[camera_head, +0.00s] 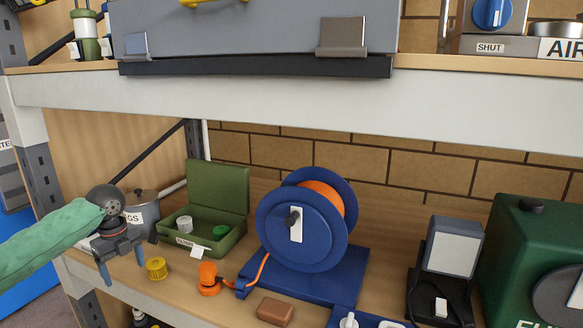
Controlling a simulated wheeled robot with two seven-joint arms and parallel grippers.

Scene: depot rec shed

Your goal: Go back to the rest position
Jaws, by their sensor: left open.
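My left gripper (122,273) is at the left of the lower shelf, on the end of a green-sleeved arm. Its two blue-tipped fingers point down and stand apart, with nothing visible between them. It is just left of a yellow ribbed cap (156,268) and in front of a grey lidded pot (146,212), which it partly hides. My right gripper does not show.
The lower shelf holds an open green box (246,200), a blue cable reel (302,245), an orange plug (208,279), a brown block (275,311), a grey lamp (452,250) and a green machine (520,250). The upper shelf's white beam (300,106) spans above. A post (44,180) stands left.

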